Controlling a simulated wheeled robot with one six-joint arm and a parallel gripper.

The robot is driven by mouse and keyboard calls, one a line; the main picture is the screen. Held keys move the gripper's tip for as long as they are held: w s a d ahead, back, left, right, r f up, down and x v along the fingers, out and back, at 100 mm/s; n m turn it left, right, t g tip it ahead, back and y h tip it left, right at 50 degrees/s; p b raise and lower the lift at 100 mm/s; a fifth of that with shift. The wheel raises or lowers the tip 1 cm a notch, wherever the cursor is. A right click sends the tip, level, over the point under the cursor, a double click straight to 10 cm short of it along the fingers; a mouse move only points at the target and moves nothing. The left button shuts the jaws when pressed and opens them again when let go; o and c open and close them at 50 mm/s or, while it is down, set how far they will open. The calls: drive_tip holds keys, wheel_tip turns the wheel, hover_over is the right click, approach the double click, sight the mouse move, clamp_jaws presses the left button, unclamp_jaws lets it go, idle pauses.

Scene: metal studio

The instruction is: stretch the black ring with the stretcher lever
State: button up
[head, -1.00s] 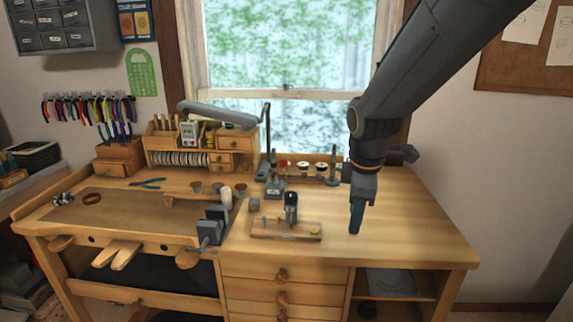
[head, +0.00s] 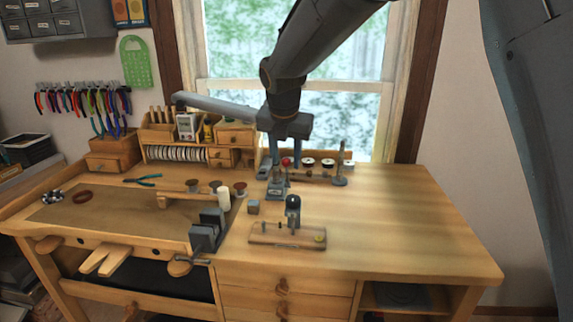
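My gripper (head: 286,160) points down at the back middle of the bench. Its two fingers are apart, with a gap between them. A small grey metal device with a red-knobbed lever (head: 287,162), which looks like the stretcher (head: 276,190), stands right below and in front of the fingers. The red knob shows in the gap between the fingers. I cannot tell whether they touch it. I cannot make out the black ring for sure; it is too small or hidden.
A wooden board (head: 262,240) with a dark upright tool (head: 292,212) lies in front. A small grey block (head: 253,207) and a vise (head: 205,232) are to the left. Spools (head: 308,162) and a metal post (head: 340,165) stand behind right. The bench's right side is clear.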

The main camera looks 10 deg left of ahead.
sight(286, 166)
drive_tip(key=shift+p+x, duration=0.35)
drive_tip(key=shift+x, duration=1.6)
clamp_jaws()
